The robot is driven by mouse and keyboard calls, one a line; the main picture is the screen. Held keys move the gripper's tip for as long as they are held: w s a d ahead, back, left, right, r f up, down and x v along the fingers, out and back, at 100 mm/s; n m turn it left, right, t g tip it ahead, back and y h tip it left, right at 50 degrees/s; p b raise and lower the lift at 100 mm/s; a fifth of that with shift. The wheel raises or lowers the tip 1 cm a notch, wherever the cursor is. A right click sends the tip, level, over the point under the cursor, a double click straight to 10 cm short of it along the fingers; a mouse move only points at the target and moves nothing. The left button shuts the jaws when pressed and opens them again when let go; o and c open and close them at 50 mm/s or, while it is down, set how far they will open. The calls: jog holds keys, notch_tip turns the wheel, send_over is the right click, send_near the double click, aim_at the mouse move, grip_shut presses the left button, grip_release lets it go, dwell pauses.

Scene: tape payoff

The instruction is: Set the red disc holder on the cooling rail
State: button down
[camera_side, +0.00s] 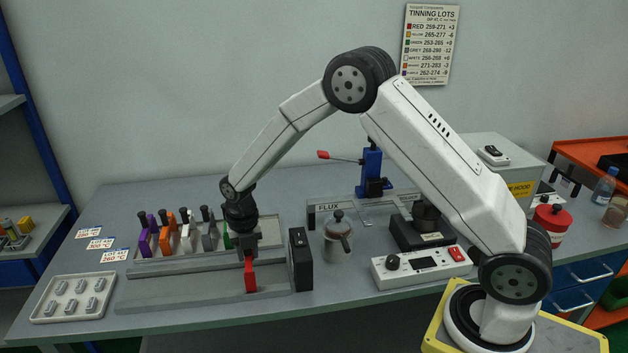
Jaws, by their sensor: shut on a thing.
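The red disc holder (251,277) is a small upright red piece. My gripper (249,255) is shut on its top and points straight down. The holder's lower end is at the right part of a long low grey rail (170,300) at the front of the bench, which looks like the cooling rail. I cannot tell whether the holder touches the rail or hangs just above it. The jaws hide the holder's top.
Behind stands a grey rack (160,268) with purple, orange, white, grey and green holders. A black upright block (300,259) is close right of my gripper. A metal pot (337,238) stands beyond it. A tray of grey pieces (73,298) lies left.

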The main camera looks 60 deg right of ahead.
jog(key=shift+f, duration=0.1)
grip_release()
dwell(0.4)
jog(key=shift+r, duration=3.5)
jog(key=s+d+r+m+t, duration=0.1)
jog(key=s+m, duration=0.9)
jog(key=m, duration=0.4)
jog(key=s+d+r+m+t, duration=0.1)
jog(key=s+m, duration=1)
jog(key=m, duration=0.3)
jog(key=shift+d+m+t, duration=0.3)
jog(key=shift+d+m, duration=0.1)
